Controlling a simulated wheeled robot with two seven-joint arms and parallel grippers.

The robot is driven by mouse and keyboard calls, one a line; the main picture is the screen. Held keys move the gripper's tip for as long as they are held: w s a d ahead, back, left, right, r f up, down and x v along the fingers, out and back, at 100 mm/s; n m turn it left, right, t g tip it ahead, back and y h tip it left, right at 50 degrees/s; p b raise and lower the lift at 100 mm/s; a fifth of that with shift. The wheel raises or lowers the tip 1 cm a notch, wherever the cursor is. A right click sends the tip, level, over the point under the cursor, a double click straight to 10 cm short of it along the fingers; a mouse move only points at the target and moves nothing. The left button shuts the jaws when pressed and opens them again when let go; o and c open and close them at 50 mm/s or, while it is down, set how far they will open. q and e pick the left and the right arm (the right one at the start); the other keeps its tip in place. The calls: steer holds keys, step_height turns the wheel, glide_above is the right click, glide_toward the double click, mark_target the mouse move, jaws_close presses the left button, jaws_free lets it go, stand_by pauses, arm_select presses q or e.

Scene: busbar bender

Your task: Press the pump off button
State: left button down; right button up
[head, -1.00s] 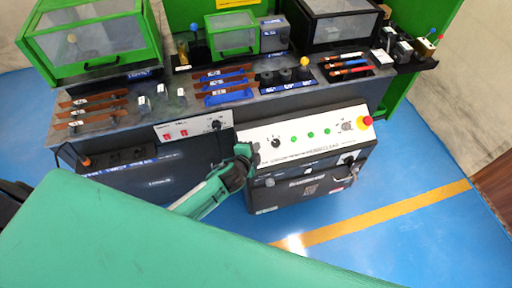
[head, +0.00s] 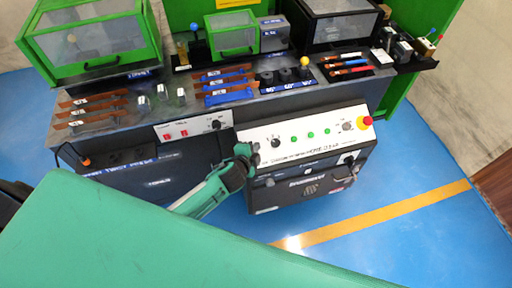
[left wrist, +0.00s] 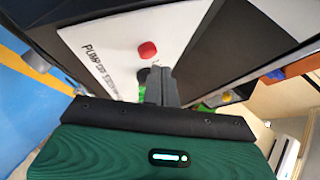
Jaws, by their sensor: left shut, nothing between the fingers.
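The sloped white control panel (head: 300,135) stands on a dark cabinet. In the left wrist view a round red button (left wrist: 147,50) is on the white panel (left wrist: 105,40), to the right of lettering that begins with "PUMP". A darker round button (left wrist: 143,75) lies below it, partly hidden by my fingers. My left gripper (left wrist: 160,70) is shut and empty, its tips just below and right of the red button in the picture. Contact with the panel cannot be told. In the head view my left gripper (head: 248,150) is at the panel's left end and hides the buttons there. My right gripper is not in view.
The panel also has a black knob (head: 275,143), several green buttons (head: 310,135) and a red mushroom button on yellow (head: 365,123). A smaller panel (head: 192,128) with red switches is left of my gripper. The long bench (head: 150,115) holds copper bars and tools behind.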

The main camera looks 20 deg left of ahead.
arm_select(q)
steer(key=shift+w+a+f, duration=0.1)
steer(key=shift+w+f, duration=0.05)
steer(key=shift+f, duration=0.2)
steer(key=shift+w+a+f+b, duration=0.2)
steer(key=shift+f+b, duration=0.15)
steer(key=shift+f, duration=0.15)
stand_by(0.6)
stand_by(0.4)
steer(key=shift+s+d+r+p, duration=0.2)
steer(key=shift+s+r+p, duration=0.05)
steer(key=shift+r+p, duration=0.45)
steer(key=shift+s+d+r, duration=0.1)
steer(key=shift+r, duration=0.1)
